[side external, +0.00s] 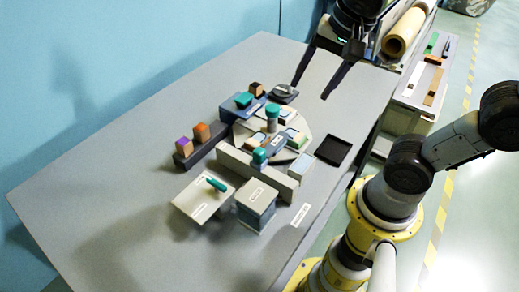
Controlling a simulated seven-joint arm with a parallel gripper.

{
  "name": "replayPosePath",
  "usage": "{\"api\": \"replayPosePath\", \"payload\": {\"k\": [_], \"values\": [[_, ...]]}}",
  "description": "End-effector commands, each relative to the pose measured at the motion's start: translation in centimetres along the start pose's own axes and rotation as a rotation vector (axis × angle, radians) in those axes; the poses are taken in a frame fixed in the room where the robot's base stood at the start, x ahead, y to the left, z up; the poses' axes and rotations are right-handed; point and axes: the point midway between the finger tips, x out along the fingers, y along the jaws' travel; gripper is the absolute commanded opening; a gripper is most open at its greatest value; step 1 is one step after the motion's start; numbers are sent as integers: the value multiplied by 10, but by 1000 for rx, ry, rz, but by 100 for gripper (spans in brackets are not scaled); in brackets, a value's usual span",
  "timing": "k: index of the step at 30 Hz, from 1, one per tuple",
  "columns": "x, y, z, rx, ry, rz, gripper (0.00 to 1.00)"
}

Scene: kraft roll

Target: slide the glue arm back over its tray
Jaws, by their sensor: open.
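A blue-grey bar (274,146) with a teal knob (259,156) at its near end lies over a pale round base on the table; it looks like the glue arm, but its label is too small to read. A teal post (272,112) stands behind it. I cannot tell for sure which part is its tray; a black square tray (333,151) lies to the right, apart from the bar. My gripper (310,91) is open and empty, with two dark fingers pointing down above the table, behind and to the right of the round base.
A pale upright wall (245,172) stands before the round base. Nearer are a grey box (256,206) and a pale plate (199,203) with a teal handle. A dark rail with purple and orange cubes (202,132) is left. The table's left side is clear.

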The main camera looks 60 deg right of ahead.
Motion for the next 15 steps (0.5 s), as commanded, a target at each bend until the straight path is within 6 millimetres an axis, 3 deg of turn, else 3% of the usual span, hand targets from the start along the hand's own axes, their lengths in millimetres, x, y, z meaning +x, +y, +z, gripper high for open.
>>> {"api": "replayPosePath", "payload": {"k": [6, 11, 15], "values": [[36, -54, 4, 374, -36, 175, 65], [68, -76, 14, 411, -39, 274, 65], [86, -79, 21, 384, -43, 326, 65]]}}
